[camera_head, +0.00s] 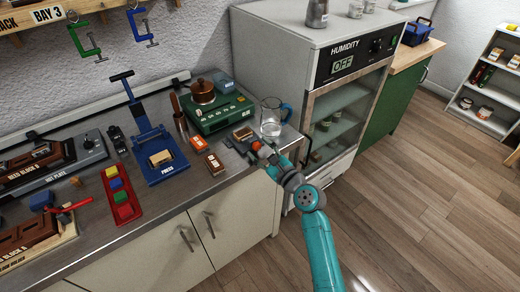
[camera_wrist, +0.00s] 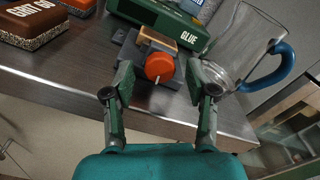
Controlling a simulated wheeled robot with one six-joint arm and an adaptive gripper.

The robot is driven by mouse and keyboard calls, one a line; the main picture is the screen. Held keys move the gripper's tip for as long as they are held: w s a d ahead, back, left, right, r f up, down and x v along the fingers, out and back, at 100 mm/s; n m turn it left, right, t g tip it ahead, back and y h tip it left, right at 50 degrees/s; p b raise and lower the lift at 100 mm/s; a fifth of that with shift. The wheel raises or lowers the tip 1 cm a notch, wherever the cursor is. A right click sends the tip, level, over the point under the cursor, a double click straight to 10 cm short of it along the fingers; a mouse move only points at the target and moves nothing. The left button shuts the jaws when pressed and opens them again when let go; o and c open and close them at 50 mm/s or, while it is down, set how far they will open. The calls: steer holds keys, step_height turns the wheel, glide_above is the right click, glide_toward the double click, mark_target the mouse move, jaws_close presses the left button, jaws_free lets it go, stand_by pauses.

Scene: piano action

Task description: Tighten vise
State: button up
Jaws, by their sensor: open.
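The grey vise stands near the right front edge of the bench, with its jaw block (camera_wrist: 135,52) and round orange-red knob (camera_wrist: 160,64) facing me in the wrist view. A tan wooden piece (camera_wrist: 158,38) sits at the top of the vise jaws; I cannot tell how tightly it is held. In the head view the knob (camera_head: 256,145) shows just beyond my gripper (camera_head: 266,157). In the wrist view my gripper (camera_wrist: 160,82) is open, with one finger on each side of the knob and visible gaps. The vise's far side is partly hidden.
A glass jug (camera_wrist: 238,48) with a blue handle stands close to my right finger. A green glue box (camera_head: 222,113) is behind the vise. Sanding blocks (camera_head: 214,164) lie to the left. The humidity cabinet (camera_head: 308,75) rises at the right.

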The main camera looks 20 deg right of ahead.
steer(key=v, duration=1.1)
steer(key=shift+s, duration=0.25)
steer(key=shift+d, duration=0.1)
steer(key=s+a+f+n+g+h, duration=0.1)
steer(key=s+f+n+h, duration=0.3)
steer(key=s, duration=0.6)
steer(key=s+a+f+n+g+h, duration=0.1)
steer(key=s+f+n, duration=0.5)
steer(key=s, duration=0.4)
steer(key=s+a+r+n, duration=0.1)
steer(key=s+r+n, duration=0.2)
steer(key=s+n, duration=0.5)
steer(key=s+a+r+n, duration=0.1)
steer(key=s+r+n, duration=0.3)
steer(key=s+n, duration=0.4)
steer(key=s, duration=0.6)
steer(key=shift+r+n+h, duration=0.3)
steer(key=shift+n, duration=0.1)
